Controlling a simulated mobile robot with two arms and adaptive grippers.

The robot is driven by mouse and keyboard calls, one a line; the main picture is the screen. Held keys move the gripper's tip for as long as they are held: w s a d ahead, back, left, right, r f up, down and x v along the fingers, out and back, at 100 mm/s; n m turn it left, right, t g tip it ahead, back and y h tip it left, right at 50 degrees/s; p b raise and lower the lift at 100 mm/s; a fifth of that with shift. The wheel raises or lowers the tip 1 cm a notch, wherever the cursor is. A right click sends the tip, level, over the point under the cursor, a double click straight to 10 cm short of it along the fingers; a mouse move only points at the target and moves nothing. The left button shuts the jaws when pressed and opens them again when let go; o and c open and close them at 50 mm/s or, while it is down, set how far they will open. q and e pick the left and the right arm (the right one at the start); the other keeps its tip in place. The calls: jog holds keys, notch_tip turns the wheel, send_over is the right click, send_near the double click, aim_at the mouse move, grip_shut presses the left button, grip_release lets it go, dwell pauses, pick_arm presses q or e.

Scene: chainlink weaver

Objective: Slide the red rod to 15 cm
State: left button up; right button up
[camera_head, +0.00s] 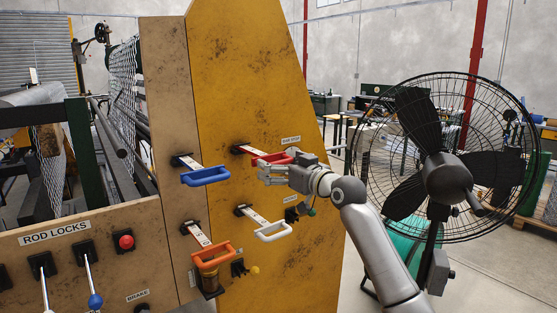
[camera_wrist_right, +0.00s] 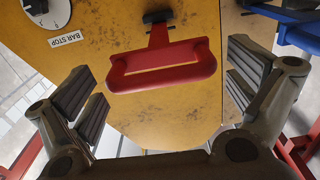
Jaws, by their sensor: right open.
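The red rod's handle (camera_head: 262,155) sticks out of a dark slot high on the yellow panel, below the "BAR STOP" label. In the head view my right gripper (camera_head: 272,172) is at the handle and hides part of it. In the right wrist view the red U-shaped handle (camera_wrist_right: 163,80) lies between the two spread fingers of my right gripper (camera_wrist_right: 165,92), with a gap on each side. The gripper is open and not closed on it. I cannot read any scale on the red rod. My left gripper is not in view.
A blue handle (camera_head: 205,177) is left of the red one. A white handle (camera_head: 273,232) is below it, and an orange handle (camera_head: 212,258) lower left. A large black fan (camera_head: 447,178) stands right of my right arm. A "ROD LOCKS" panel (camera_head: 120,258) is at lower left.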

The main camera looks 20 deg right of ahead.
jog(key=shift+w+a, duration=0.2)
jog(key=shift+w, duration=0.25)
